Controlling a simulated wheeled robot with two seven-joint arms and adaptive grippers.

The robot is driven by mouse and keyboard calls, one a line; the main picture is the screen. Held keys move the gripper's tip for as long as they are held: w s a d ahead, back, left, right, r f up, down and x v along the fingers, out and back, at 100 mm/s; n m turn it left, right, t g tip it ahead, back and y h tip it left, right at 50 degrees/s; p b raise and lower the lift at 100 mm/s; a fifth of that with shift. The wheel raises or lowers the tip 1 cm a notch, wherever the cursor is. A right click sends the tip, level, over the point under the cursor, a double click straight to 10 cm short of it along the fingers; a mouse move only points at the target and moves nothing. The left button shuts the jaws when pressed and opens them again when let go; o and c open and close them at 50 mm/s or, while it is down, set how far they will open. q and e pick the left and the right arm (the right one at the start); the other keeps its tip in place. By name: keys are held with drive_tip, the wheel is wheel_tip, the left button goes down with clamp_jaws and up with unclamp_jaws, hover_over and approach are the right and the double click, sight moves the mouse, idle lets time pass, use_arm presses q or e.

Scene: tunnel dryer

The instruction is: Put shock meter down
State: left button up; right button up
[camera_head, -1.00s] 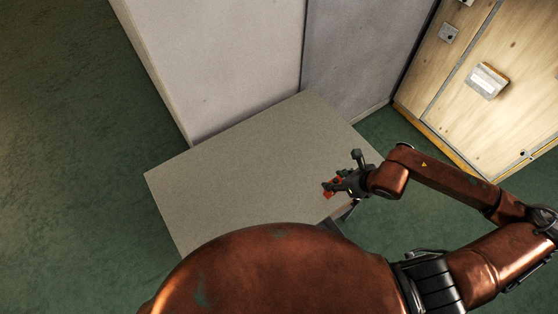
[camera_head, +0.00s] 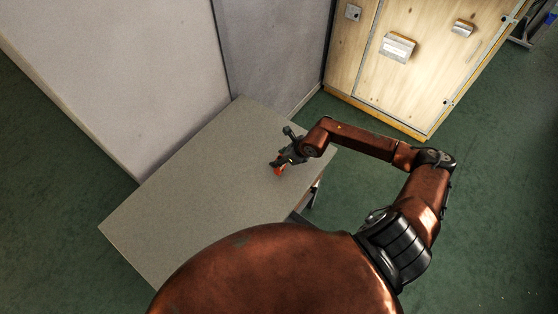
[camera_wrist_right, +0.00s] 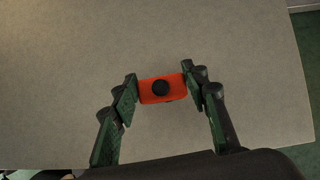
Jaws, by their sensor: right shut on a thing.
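The shock meter (camera_wrist_right: 174,88) is a small orange-red block with a round black knob on its face. In the right wrist view it sits between the two fingers of my right gripper (camera_wrist_right: 162,90), which is shut on it. In the head view the shock meter (camera_head: 278,170) shows as a small orange spot at the tip of my right gripper (camera_head: 281,165), over the right part of the grey table (camera_head: 190,190). I cannot tell whether it touches the tabletop or hangs just above it. My left gripper is not in view.
The tabletop is otherwise bare, with free room to the left of the gripper. Pale wall panels (camera_head: 130,70) stand along the table's far side. A wooden cabinet door (camera_head: 400,60) with metal fittings stands at the back right. The floor (camera_head: 480,200) is green.

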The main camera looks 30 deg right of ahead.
drive_tip(key=shift+w+d+f, duration=0.1)
drive_tip(key=shift+w+f, duration=0.15)
drive_tip(key=shift+f, duration=0.1)
wheel_tip(320, 180, down, 2)
drive_tip(key=shift+f+p, duration=0.1)
drive_tip(key=shift+p, duration=0.4)
drive_tip(key=shift+f, duration=0.4)
drive_tip(key=shift+f, duration=0.1)
drive_tip(key=o, duration=1.5)
drive_tip(key=shift+o, duration=0.2)
